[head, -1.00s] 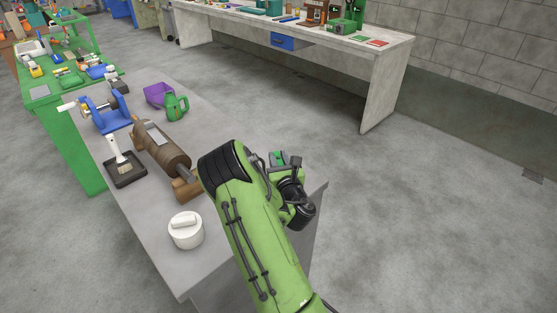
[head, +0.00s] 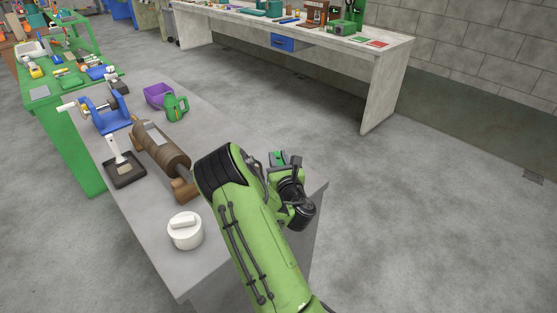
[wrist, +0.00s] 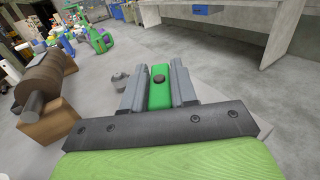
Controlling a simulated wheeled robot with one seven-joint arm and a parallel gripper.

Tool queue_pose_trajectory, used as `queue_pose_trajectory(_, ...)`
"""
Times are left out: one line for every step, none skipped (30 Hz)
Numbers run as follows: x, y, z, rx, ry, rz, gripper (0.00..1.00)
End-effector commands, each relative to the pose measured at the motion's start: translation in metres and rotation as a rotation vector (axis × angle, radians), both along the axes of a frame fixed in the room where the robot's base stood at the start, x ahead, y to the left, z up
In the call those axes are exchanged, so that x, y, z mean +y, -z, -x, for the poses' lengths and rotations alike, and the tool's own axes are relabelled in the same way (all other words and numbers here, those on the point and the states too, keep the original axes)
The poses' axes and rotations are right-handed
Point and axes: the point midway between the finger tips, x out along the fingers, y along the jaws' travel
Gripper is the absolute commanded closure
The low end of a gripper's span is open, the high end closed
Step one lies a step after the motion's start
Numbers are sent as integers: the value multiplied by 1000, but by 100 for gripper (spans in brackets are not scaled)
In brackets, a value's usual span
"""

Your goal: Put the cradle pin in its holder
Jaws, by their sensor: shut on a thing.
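In the head view my gripper (head: 285,160) is at the far right part of the grey table, partly hidden by my arm. A brown roller (head: 160,148) lies in a wooden cradle (head: 185,190) to the left of my arm; in the wrist view the roller (wrist: 40,75) is left of the fingers. I cannot tell which thing is the holder.
A small grey knobbed thing (wrist: 120,82) stands just left of the fingers.

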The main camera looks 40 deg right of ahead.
Motion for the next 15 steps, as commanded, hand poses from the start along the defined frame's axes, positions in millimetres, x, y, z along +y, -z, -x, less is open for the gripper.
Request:
queue_pose_trajectory(0,2,0,0,-1,1,100)
queue_pose_trajectory(0,1,0,0,-1,1,100)
queue_pose_trajectory(0,1,0,0,-1,1,100)
queue_pose_trajectory(0,1,0,0,0,0,100)
queue_pose_trajectory(0,1,0,0,0,0,100)
queue_pose_trajectory(0,1,0,0,0,0,100)
queue_pose_trajectory(0,1,0,0,0,0,100)
queue_pose_trajectory(0,1,0,0,0,0,100)
queue_pose_trajectory(0,2,0,0,0,0,100)
queue_pose_trajectory(0,2,0,0,0,0,100)
queue_pose_trajectory(0,3,0,0,0,1,100)
queue_pose_trajectory(0,5,0,0,0,1,100)
queue_pose_trajectory(0,6,0,0,-1,1,100)
queue_pose_trajectory(0,7,0,0,-1,1,100)
queue_pose_trajectory(0,8,0,0,-1,1,100)
